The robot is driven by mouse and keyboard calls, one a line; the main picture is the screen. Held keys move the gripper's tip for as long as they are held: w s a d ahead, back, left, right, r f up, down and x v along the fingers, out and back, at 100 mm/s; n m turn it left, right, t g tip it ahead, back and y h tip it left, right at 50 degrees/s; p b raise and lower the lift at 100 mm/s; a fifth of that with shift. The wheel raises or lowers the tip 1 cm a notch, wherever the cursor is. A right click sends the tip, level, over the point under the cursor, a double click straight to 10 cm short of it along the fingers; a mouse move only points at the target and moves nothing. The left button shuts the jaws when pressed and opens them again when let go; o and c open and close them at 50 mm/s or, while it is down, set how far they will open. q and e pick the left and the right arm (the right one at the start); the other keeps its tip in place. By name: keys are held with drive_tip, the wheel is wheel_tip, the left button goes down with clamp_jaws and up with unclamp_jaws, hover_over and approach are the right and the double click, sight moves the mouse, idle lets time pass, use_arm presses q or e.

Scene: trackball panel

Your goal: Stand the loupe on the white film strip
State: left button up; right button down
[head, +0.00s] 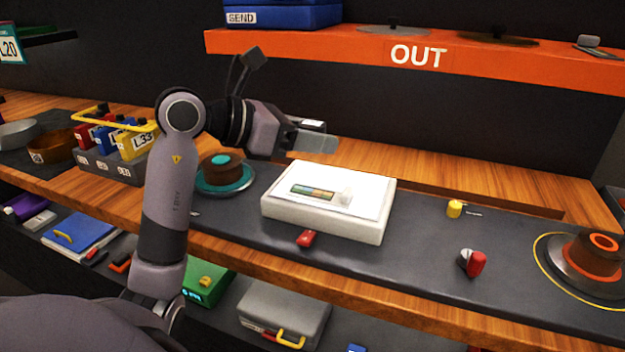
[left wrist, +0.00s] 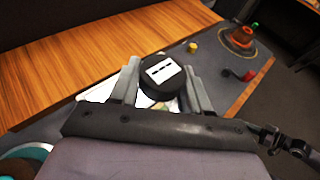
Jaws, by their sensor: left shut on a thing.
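My left gripper (head: 320,143) is above and behind the white light box (head: 322,232). It is shut on a black round piece with a white label, which I take to be the loupe (left wrist: 162,75); in the head view only its labelled top (head: 313,122) shows past the fingers. A film strip (head: 313,190) with green and orange frames lies on the light box. A small whitish block (head: 346,196) is at its right end. The held piece is clear of the strip. In the left wrist view the fingers and the piece hide most of the box.
A red piece (head: 306,238) lies at the box's front edge. A brown and teal trackball (head: 222,172) is left. The orange OUT shelf (head: 470,58) runs behind.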

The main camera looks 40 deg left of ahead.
sight(312, 192)
use_arm(q)
wheel_tip(312, 192, down, 3)
drive_tip(key=shift+f, duration=0.1)
drive_tip(key=shift+f+b, duration=0.35)
drive_tip(key=shift+f, duration=1.65)
drive_tip(key=shift+f, duration=0.15)
drive_tip(key=o, duration=1)
drive_tip(key=shift+o, duration=0.2)
